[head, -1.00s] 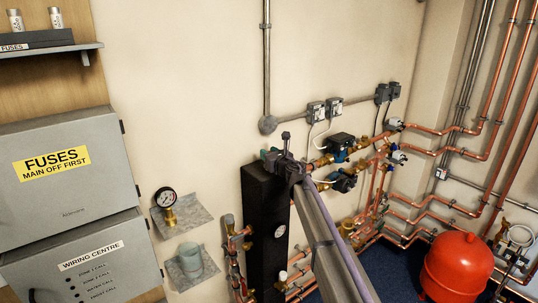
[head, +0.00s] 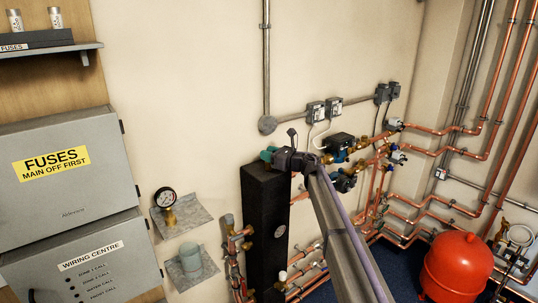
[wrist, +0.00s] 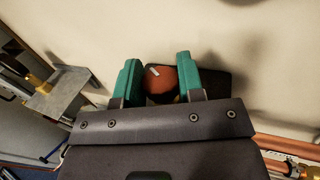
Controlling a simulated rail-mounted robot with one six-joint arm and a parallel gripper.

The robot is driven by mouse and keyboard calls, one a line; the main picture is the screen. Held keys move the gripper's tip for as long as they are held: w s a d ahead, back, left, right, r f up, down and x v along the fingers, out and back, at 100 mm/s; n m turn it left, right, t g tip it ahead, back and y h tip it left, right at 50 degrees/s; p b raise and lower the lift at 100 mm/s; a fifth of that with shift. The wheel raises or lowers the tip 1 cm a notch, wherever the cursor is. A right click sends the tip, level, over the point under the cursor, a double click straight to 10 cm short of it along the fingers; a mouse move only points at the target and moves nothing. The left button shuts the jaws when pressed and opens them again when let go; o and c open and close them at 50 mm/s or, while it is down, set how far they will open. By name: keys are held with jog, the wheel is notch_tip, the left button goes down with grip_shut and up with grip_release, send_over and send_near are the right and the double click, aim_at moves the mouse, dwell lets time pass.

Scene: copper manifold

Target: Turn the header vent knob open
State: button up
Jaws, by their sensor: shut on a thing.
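The header vent knob (wrist: 161,82) is a round reddish-brown knob with a pale mark on it, seen in the wrist view. It sits between the two green fingers of my gripper (wrist: 158,80), which is shut on it. In the head view my gripper (head: 268,154) is at the top of the tall black header (head: 265,215). The knob is hidden behind the gripper in the head view. The pale mark points up and to the left in the wrist view.
Pumps (head: 340,143) and copper pipes stand right of the header. A gauge (head: 165,198) and a grey cup (head: 190,257) rest on small wall shelves to the left. A red vessel (head: 457,265) stands at the lower right.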

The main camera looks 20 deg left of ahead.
jog(key=o, duration=0.9)
jog(key=shift+d, duration=0.1)
jog(key=v, duration=1)
jog(key=shift+s+d, duration=0.1)
jog(key=shift+d, duration=0.15)
